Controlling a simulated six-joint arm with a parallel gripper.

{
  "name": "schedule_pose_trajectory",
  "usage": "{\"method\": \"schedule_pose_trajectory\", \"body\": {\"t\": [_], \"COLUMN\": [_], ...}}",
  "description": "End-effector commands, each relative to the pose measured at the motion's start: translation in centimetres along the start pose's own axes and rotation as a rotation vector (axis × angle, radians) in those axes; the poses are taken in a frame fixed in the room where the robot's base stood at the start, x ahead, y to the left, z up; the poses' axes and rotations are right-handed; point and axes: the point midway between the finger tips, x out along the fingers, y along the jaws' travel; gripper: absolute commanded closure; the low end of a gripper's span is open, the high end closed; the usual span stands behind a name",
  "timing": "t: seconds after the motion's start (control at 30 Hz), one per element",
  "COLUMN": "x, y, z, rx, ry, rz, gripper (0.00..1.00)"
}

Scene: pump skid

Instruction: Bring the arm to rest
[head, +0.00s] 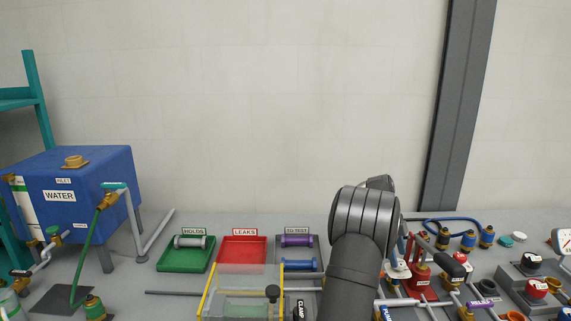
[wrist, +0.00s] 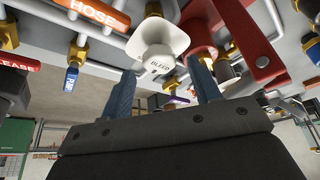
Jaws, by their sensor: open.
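My gripper (wrist: 163,68) shows in the wrist view as two blue fingers standing apart on a dark body. It is open. A white knob marked BLEED (wrist: 158,62) appears between the fingertips; I cannot tell whether they touch it. No held object is visible in the jaws. A red part (wrist: 240,40) with a long bar lies close by the right finger in the wrist view.
Green HOLDS (head: 168,266), red LEAKS (head: 242,250) and grey DU TEST trays stand left of my arm. A blue WATER tank (head: 100,175) is at far left. Valves and a red fitting (head: 420,275) crowd the right. The space above the bench before the wall is clear.

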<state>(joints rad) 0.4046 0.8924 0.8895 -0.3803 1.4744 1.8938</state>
Motion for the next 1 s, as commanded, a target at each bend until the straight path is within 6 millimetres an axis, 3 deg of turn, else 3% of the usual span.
{"method": "schedule_pose_trajectory", "body": {"t": [0.1,1.0], "x": [2.4,2.0], "y": [0.1,0.5], "z": [-0.1,-0.2], "rx": [-0.005,-0.774], "ry": [0.0,0.0], "rz": [0.001,-0.321], "gripper": [0.43,0.43]}}
